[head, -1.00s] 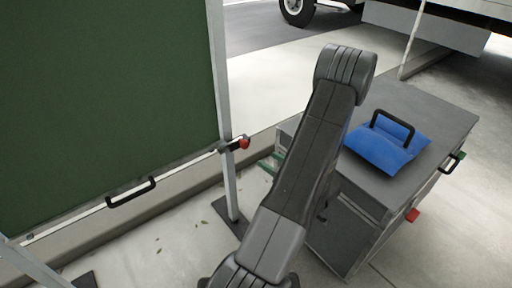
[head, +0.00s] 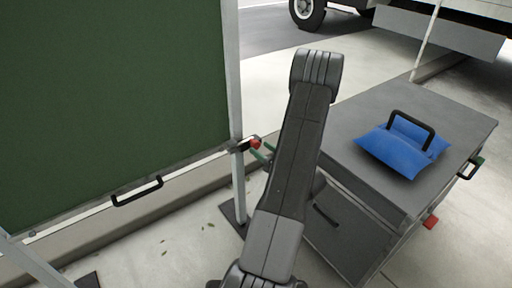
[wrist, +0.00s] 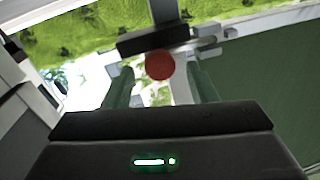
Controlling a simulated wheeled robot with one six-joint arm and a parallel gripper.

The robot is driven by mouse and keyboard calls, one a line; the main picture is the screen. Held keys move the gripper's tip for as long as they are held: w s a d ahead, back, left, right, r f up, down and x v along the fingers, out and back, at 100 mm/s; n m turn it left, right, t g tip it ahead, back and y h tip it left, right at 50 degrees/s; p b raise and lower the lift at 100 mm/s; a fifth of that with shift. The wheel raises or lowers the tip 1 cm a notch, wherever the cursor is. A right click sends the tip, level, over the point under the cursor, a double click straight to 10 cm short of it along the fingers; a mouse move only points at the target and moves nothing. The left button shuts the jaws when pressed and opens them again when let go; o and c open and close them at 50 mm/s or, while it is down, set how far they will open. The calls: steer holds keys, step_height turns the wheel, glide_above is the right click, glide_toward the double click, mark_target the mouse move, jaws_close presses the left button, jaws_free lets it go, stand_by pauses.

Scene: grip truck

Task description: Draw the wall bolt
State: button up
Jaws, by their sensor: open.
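The wall bolt is a dark bar with a round red knob (head: 256,143), mounted on the pale post beside the green panel's lower right corner. In the wrist view the red knob (wrist: 160,65) faces me, with the dark bolt body (wrist: 153,41) behind it. My gripper (wrist: 160,85) is open, its green fingers to the left and right of the knob with gaps on both sides. In the head view the green fingertips of my gripper (head: 263,152) are close to the knob. My arm hides the rest of the gripper.
The green panel (head: 110,100) has a black handle (head: 137,191) at its lower edge. A grey cabinet (head: 350,125) stands right of my arm, with a blue bag (head: 402,147) on top. A truck (head: 440,30) stands behind. The post's foot rests on concrete.

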mark_target(257, 146)
steer(key=shift+x, duration=1.9)
steer(key=shift+c, duration=0.2)
